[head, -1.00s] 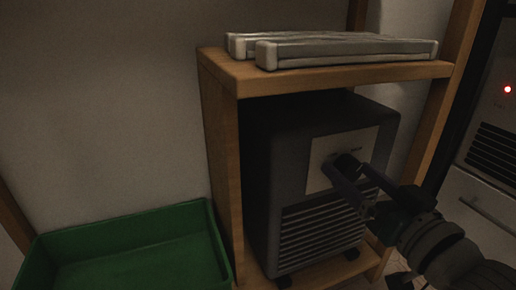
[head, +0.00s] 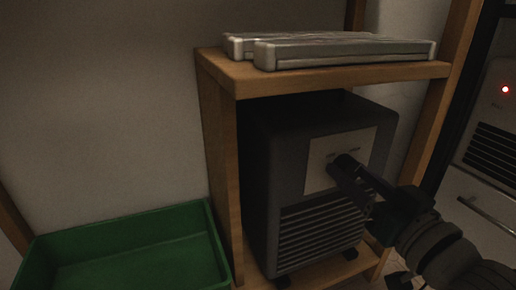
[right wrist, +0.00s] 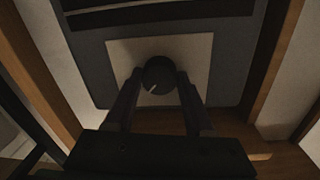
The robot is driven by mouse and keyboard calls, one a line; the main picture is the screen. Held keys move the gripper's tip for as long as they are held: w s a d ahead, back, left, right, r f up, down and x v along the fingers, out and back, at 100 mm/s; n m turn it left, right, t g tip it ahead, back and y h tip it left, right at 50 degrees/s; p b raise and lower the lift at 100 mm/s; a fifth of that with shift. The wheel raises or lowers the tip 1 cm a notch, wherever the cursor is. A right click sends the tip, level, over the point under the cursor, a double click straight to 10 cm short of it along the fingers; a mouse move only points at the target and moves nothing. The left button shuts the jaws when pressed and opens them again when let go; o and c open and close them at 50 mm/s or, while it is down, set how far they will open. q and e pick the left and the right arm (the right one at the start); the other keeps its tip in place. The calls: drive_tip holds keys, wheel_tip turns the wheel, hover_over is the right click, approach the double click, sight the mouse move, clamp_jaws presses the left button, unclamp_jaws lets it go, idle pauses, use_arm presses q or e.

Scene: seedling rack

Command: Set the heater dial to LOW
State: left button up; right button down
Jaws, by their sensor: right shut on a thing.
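The heater (head: 292,150) is a dark grey box with a slatted grille, inside a wooden rack. A pale control panel (head: 318,165) is on its front, with small markings too blurred to read. My right gripper (head: 346,165) reaches the panel from the right and is shut on the dial. In the right wrist view the round black dial (right wrist: 158,73) sits between the two fingers, on the pale panel (right wrist: 198,52). Its white pointer line slants toward the lower left of that picture. In the head view the fingers mostly hide the dial. My left gripper is not in view.
The wooden rack (head: 222,150) closes around the heater, with a shelf just above holding flat grey-white bars (head: 345,52). A green tray (head: 120,227) stands at the lower left. A white unit with a red light (head: 496,110) stands at the right.

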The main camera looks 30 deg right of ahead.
drive_tip(key=n+p, duration=0.1)
drive_tip(key=n, duration=0.2)
drive_tip(key=shift+n, duration=0.4)
drive_tip(key=n, duration=0.4)
drive_tip(key=shift+f+n+p, duration=0.1)
drive_tip(key=shift+n+p, duration=0.2)
drive_tip(key=shift+p, duration=0.05)
drive_tip(key=n, duration=0.5)
drive_tip(key=shift+n+t+y, duration=0.3)
drive_tip(key=shift+n, duration=0.1)
drive_tip(key=n, duration=0.3)
drive_tip(key=shift+n, duration=0.4)
drive_tip(key=shift+n+y, duration=0.3)
drive_tip(key=shift+c, duration=1.4)
unclamp_jaws()
